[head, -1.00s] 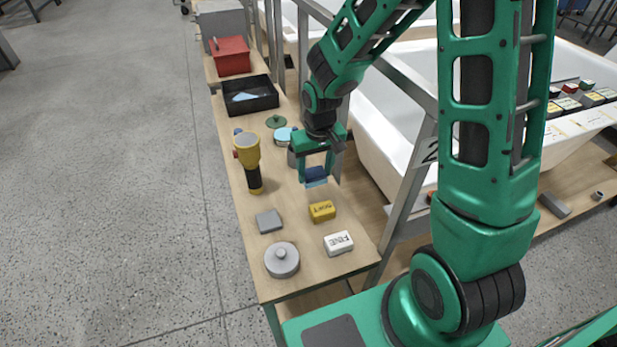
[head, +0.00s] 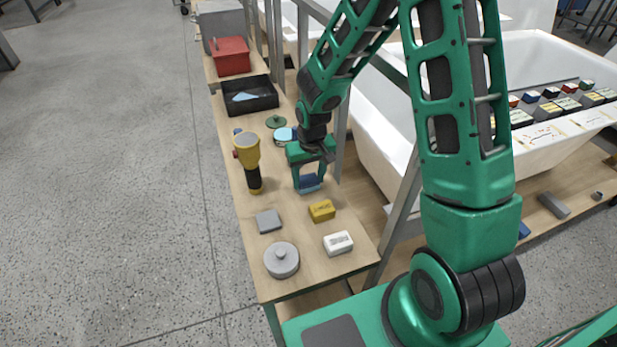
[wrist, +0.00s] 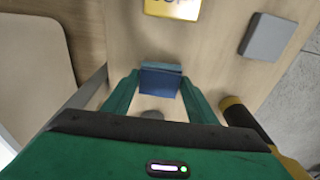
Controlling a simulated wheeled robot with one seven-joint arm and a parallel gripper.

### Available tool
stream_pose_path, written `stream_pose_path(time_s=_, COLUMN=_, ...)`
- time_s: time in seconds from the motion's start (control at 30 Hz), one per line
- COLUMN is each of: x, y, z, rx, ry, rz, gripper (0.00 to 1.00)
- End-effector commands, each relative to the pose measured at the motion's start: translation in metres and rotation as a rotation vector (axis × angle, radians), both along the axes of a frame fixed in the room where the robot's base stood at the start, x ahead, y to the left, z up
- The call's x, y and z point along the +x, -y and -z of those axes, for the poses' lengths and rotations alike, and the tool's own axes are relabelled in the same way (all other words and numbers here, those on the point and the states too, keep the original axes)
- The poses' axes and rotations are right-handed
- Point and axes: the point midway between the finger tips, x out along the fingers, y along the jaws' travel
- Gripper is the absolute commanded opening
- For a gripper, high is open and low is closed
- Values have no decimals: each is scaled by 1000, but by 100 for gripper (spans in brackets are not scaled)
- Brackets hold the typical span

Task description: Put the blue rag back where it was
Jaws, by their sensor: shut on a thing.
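My gripper (head: 309,184) is over the middle of the wooden bench, shut on a small blue block-shaped piece, taken to be the folded blue rag (head: 309,181). In the wrist view the rag (wrist: 160,80) sits between the two green fingers, dark blue with a teal strip along its far edge. It is low over the bench; I cannot tell whether it touches the wood. A light blue flat piece (head: 243,97) lies in the black tray (head: 264,101) farther back.
Nearer are a yellow block (head: 321,210), a white block (head: 338,243), a grey block (head: 268,221) and a round grey lidded piece (head: 281,260). Metal frame posts and a white bathtub (head: 385,125) are at the right.

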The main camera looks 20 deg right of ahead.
Motion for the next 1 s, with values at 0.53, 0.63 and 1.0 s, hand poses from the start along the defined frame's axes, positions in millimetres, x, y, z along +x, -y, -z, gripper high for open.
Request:
stream_pose_path(time_s=0.53, x=0, y=1, z=0, rx=0, ry=1, rz=1, gripper=71)
stream_pose_path(time_s=0.63, x=0, y=1, z=-8, rx=0, ry=4, rz=2, gripper=71)
stream_pose_path(time_s=1.0, x=-7, y=2, z=-68, rx=-1, ry=6, rz=3, gripper=71)
